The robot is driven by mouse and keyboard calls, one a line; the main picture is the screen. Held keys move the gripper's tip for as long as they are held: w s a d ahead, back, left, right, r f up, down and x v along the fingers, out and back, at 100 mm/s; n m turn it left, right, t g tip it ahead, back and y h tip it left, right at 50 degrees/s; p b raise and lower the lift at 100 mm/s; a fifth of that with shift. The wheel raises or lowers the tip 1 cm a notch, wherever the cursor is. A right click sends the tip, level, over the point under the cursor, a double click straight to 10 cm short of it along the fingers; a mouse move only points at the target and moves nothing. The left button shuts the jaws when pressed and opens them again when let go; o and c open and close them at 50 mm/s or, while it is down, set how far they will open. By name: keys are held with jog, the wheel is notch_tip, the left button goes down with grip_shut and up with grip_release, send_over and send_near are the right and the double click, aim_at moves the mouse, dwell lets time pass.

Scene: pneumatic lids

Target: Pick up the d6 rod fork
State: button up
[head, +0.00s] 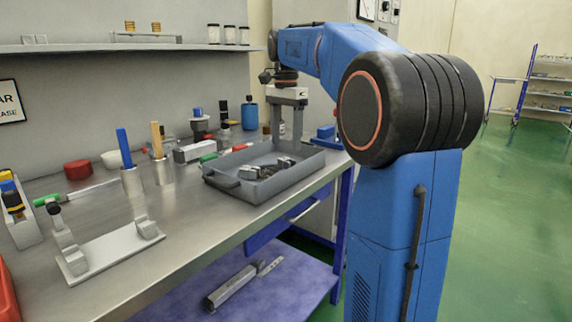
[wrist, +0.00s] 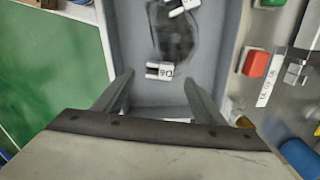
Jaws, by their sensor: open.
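In the wrist view a small pale metal fork (wrist: 154,70) with a white label lies in the grey tray (wrist: 220,60). The label looks like D6 upside down. A second pale part (wrist: 183,7) lies farther up in the tray, partly cut off by the frame edge. My gripper (wrist: 159,78) is open and empty, its fingers pointing down on either side of the fork in the picture. I cannot tell the height left between them. In the head view my gripper (head: 287,138) is above the far part of the tray (head: 262,193); the small parts there are too small to tell apart.
The tray walls stand close around my fingers. A red block (wrist: 256,64) and a white label strip lie right of the tray. In the head view two upright holders (head: 132,182) with blue and tan handles stand left of it, behind a grey bracket stand (head: 108,252).

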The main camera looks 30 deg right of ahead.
aim_at(287, 159)
jog(key=shift+d+f, duration=0.2)
jog(key=shift+f, duration=2.8)
jog(key=c, duration=1.2)
